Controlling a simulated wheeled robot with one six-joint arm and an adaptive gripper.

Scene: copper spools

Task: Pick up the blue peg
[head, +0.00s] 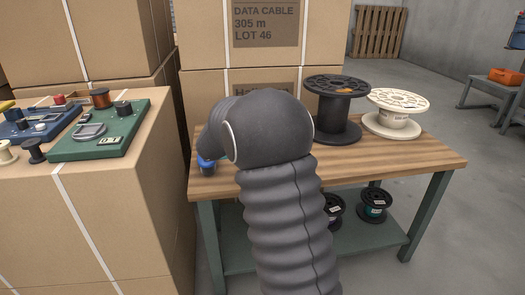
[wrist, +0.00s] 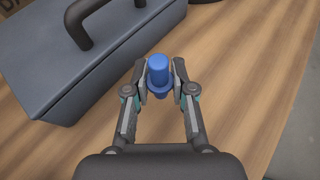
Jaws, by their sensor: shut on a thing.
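The blue peg (wrist: 159,70) stands between the fingers of my gripper (wrist: 159,80) in the wrist view, with its rounded top showing. The fingers are shut on it from both sides. In the head view the blue peg (head: 205,162) shows as a small blue piece at the left end of the wooden table (head: 385,158). My arm hides most of the gripper there. I cannot tell whether the peg's lower end touches the table.
A grey toolbox (wrist: 60,60) with a dark handle lies just left of the peg. A black spool (head: 336,105) and a cream spool (head: 395,115) stand on the table's right. Cardboard boxes (head: 110,200) rise at left and behind. The table's front right is clear.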

